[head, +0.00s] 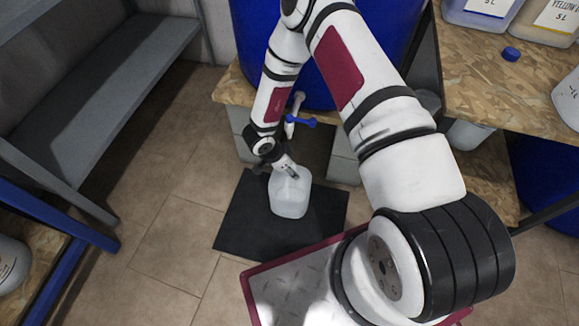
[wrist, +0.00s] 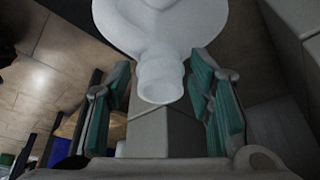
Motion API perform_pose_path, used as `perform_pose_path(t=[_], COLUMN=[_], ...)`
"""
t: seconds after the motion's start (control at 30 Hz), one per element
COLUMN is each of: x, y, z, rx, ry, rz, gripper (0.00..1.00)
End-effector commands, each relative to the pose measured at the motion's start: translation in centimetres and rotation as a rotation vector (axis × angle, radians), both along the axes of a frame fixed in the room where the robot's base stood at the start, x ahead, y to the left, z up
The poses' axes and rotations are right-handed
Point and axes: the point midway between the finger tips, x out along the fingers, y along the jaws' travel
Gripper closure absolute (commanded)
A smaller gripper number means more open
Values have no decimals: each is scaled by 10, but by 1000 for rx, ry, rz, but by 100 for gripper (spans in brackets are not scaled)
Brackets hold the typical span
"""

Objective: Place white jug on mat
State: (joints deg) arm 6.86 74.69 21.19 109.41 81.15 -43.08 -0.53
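The white jug (head: 290,196) appears to stand upright on the black mat (head: 240,225) on the floor in the head view. My gripper (head: 288,171) is at the top of the jug. In the wrist view the jug's neck (wrist: 160,82) lies between the two teal-padded fingers of my gripper (wrist: 165,100). A gap shows on each side of the neck, so the fingers are open and apart from it. The jug's lower body is out of the wrist view, and the gripper's fingers are small in the head view.
A blue drum (head: 243,45) with a blue-handled tap (head: 300,121) is on the wooden shelf just behind the jug. Grey blocks (head: 344,168) stand behind the mat. A grey shelf rack (head: 110,85) is at the left. Bare tile floor (head: 165,235) lies left of the mat.

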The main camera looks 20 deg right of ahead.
Motion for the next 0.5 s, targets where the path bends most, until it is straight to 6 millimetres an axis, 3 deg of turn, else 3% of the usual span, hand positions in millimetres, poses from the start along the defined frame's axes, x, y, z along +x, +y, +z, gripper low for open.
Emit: perform_pose_path(t=[0.3,0.5], x=[0,-1], y=[0,10], z=[4,31], rx=[0,-1], ry=[0,-3], rz=[-1,2], gripper=[51,51])
